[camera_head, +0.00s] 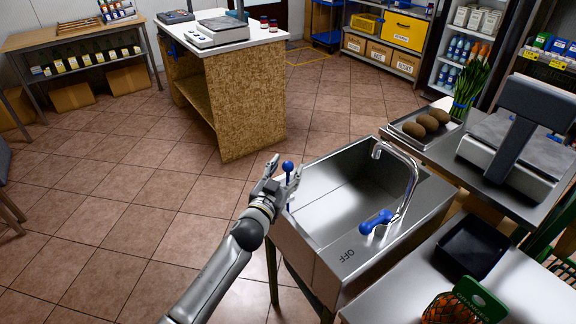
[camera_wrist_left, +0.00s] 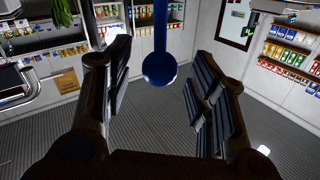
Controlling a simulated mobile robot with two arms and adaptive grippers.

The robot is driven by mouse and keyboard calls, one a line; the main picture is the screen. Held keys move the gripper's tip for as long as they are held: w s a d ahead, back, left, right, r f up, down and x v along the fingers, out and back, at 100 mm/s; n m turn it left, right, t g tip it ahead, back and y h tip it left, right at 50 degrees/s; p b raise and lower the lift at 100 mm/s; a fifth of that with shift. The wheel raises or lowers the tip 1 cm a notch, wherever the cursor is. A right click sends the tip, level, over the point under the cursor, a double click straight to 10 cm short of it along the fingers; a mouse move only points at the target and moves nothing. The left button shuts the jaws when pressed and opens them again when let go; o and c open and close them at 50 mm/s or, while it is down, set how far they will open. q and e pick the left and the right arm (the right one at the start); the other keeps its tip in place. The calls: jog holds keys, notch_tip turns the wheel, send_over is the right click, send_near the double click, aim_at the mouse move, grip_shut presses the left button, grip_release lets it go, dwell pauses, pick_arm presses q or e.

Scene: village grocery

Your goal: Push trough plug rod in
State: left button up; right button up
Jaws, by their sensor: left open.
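The trough (camera_head: 330,192) is a steel sink on the right, with its tap and blue tap handle (camera_head: 376,221). In the left wrist view the blue knob (camera_wrist_left: 160,68) shows between the two spread fingers, apart from both. The rod's lower end is partly hidden by the gripper. My right gripper is not in view.
A steel counter (camera_head: 520,290) with a black tray (camera_head: 472,247) adjoins the trough at the front right. A scale (camera_head: 515,150) and a tray of brown vegetables (camera_head: 427,123) stand behind it. The tiled floor (camera_head: 130,220) to the left is clear.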

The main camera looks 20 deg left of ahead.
pick_arm(q)
jog(key=shift+w+d, duration=0.1)
jog(key=shift+w, duration=0.95)
grip_shut()
